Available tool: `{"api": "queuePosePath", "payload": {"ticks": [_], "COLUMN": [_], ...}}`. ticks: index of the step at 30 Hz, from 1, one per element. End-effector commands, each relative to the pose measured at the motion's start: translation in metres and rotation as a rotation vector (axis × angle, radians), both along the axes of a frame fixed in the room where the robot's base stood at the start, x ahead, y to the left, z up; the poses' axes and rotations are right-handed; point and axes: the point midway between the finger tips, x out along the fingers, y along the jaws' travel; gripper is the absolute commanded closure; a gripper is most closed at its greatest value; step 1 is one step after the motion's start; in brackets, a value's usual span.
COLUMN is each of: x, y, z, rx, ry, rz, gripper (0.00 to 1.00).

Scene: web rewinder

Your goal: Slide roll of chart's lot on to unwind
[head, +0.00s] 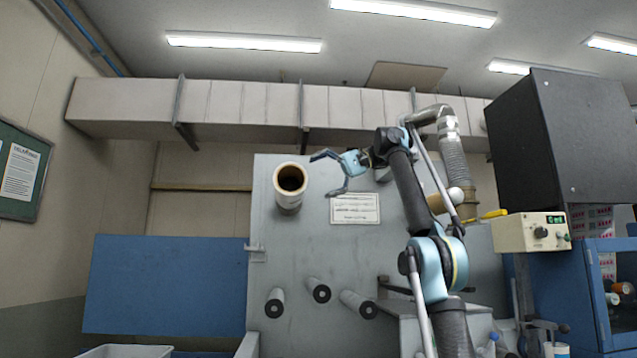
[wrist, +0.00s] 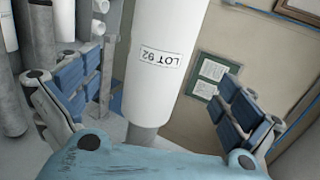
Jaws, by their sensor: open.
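A white roll with a brown core (head: 290,180) juts from the upper left of the grey machine panel (head: 300,245), its open end facing me. In the wrist view, a white roll (wrist: 165,60) has an upside-down "LOT 92" label, with a narrower grey part (wrist: 145,132) below it. My gripper (head: 322,175) is open, just right of the roll in the head view. In the wrist view, the roll shows between its spread fingers; contact cannot be told. A chart (head: 355,208) is on the panel, its text too small to read.
Three grey rollers (head: 318,290) stick out low on the panel. A brown and white cylinder (head: 445,200) is partly behind my arm. A control box (head: 532,232) and blue cabinet (head: 585,290) stand at right. A pale bin (head: 125,351) is at lower left.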

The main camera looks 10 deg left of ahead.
Motion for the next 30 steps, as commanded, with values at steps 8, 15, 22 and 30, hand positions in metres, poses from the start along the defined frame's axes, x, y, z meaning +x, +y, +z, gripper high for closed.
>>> {"api": "queuePosePath", "payload": {"ticks": [8, 15, 22, 30], "x": [-0.003, -0.009, -0.019, -0.028], "y": [0.008, 0.029, 0.06, 0.092], "z": [-0.003, -0.013, -0.027, -0.041], "rx": [-0.001, -0.001, -0.001, -0.001], "ry": [-0.001, -0.001, -0.001, -0.001], "rz": [0.001, 0.003, 0.003, 0.001], "gripper": [0.0, 0.0, 0.0, 0.0]}}
